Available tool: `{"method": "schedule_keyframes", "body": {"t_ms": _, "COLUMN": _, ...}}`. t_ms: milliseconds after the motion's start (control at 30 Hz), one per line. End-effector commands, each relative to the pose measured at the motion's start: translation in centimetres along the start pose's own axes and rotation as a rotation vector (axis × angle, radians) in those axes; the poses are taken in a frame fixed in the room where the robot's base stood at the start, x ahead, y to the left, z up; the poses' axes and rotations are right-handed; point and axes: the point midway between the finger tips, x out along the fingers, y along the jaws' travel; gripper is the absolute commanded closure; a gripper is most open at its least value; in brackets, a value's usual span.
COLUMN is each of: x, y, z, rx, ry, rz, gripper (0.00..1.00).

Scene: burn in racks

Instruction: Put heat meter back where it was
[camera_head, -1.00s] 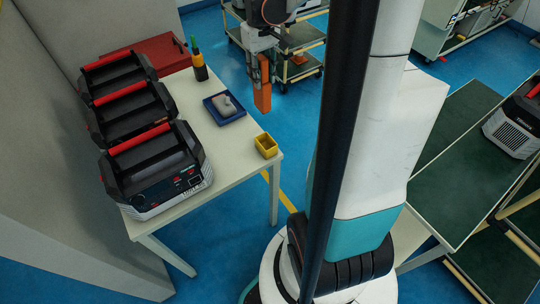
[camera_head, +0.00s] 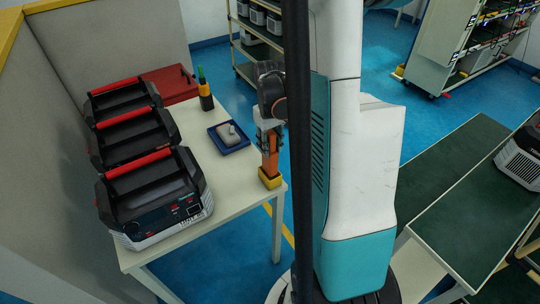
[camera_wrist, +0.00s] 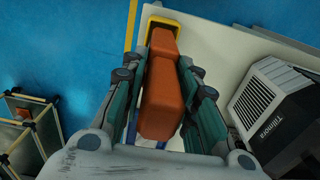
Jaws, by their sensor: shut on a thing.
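The heat meter appears to be the orange handheld block (camera_head: 270,162), held upright in my gripper (camera_head: 269,140). In the wrist view, the orange block (camera_wrist: 162,95) lies between both fingers of my gripper (camera_wrist: 166,66), which are shut on its sides. A small yellow holder (camera_head: 271,182) stands at the table's front right corner. The block's lower end is at the holder's opening; the yellow holder (camera_wrist: 177,22) also shows around that end in the wrist view. How deep the end sits inside is hidden.
Green-topped benches (camera_head: 450,180) stand at the right.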

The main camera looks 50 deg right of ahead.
Motion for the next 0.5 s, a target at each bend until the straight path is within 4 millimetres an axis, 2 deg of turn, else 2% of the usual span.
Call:
{"method": "schedule_keyframes", "body": {"t_ms": 300, "x": 4.0, "y": 0.0, "z": 0.0, "rx": 0.000, "ry": 0.000, "rz": 0.000, "gripper": 1.00}}
{"method": "schedule_keyframes", "body": {"t_ms": 500, "x": 4.1, "y": 0.0, "z": 0.0, "rx": 0.000, "ry": 0.000, "rz": 0.000, "gripper": 1.00}}
